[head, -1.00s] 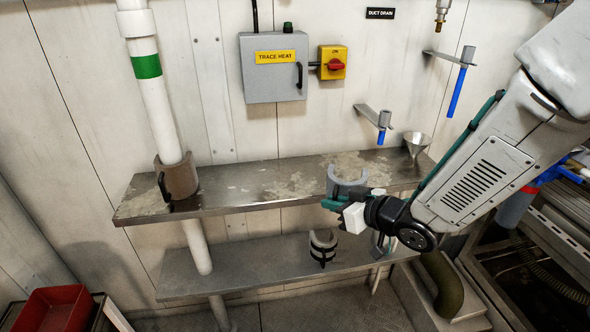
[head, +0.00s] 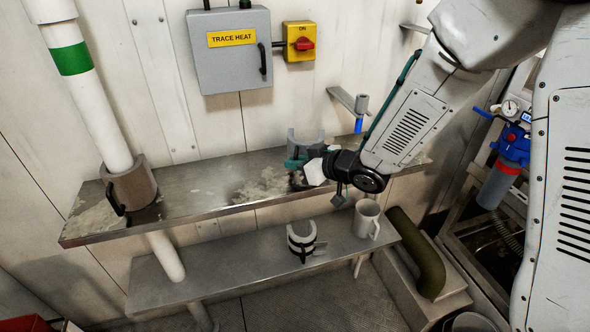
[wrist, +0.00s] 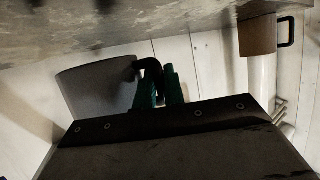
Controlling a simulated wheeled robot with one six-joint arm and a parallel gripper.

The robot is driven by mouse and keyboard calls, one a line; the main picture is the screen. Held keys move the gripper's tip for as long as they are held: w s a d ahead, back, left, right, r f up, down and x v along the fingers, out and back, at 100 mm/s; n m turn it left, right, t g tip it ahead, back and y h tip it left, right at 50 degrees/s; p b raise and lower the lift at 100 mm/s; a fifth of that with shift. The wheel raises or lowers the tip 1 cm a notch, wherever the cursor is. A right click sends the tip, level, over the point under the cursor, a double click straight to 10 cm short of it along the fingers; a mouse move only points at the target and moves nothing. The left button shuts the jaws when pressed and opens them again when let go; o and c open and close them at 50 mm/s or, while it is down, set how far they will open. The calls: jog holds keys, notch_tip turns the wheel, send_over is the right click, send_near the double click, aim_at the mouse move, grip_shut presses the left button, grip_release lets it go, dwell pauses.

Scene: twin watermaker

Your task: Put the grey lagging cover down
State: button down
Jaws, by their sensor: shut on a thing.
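The cover is in front of the wall over the right half of the upper steel shelf (head: 210,192). My gripper hides its lower edge, so I cannot tell whether it touches the shelf.
A brown lagging cover (head: 133,186) sits around the white pipe at the shelf's left end. A pale cover with black straps (head: 301,238) and a mug (head: 367,214) stand on the lower shelf (head: 215,268). The upper shelf's middle is clear.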

aim_at(297, 186)
jog(key=shift+d+f, duration=0.1)
jog(key=shift+f, duration=1.65)
jog(key=shift+f, duration=0.2)
jog(key=c, duration=1.5)
grip_release()
jog(key=shift+r, duration=0.15)
